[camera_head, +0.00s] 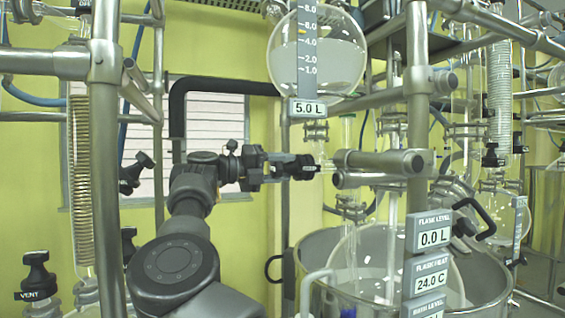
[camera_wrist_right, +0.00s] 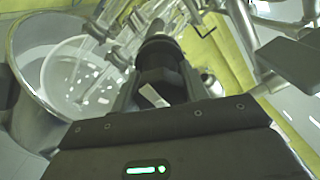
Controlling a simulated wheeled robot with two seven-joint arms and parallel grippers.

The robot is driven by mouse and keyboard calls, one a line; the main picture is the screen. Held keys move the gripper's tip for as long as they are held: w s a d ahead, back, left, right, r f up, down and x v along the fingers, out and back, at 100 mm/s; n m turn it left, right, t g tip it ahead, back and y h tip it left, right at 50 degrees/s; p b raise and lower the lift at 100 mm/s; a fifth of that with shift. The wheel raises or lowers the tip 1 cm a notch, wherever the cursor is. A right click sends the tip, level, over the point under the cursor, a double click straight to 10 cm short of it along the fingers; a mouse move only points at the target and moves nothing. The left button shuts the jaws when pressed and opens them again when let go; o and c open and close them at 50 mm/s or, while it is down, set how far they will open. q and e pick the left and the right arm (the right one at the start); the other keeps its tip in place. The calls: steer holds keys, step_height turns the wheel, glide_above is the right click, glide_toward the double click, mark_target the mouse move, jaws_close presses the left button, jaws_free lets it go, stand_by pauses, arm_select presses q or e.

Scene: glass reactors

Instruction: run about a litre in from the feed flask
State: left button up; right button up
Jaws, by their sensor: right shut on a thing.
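The feed flask (camera_head: 342,62) is a round glass vessel at top centre in the head view. Its scale strip (camera_head: 308,42) is numbered, and its label (camera_head: 307,108) reads 5.0 L. Below it, my right gripper (camera_head: 276,166) is shut on a black valve handle (camera_head: 300,167) at the feed line. In the right wrist view the handle (camera_wrist_right: 160,55) sits between the fingers. The glass reactor flask (camera_head: 372,262) stands below in a metal bath. The flask level display (camera_head: 433,237) reads 0.0 L. My left gripper is not in view.
A metal post (camera_head: 417,120) and horizontal clamp bar (camera_head: 375,168) stand close right of the handle. The bath pot (camera_head: 490,275) is below; its rim (camera_wrist_right: 15,70) shows in the wrist view. A black VENT valve (camera_head: 37,275) is at lower left. The flask heat display (camera_head: 430,277) reads 24.0 C.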

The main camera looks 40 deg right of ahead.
steer(key=n+p, duration=0.1)
steer(key=n, duration=0.2)
steer(key=shift+f+p, duration=0.1)
steer(key=shift+p, duration=0.2)
steer(key=shift+f+n+p, duration=0.1)
steer(key=shift+n+p, duration=0.25)
steer(key=shift+n, duration=0.55)
steer(key=o, duration=1)
steer(key=shift+a, duration=0.1)
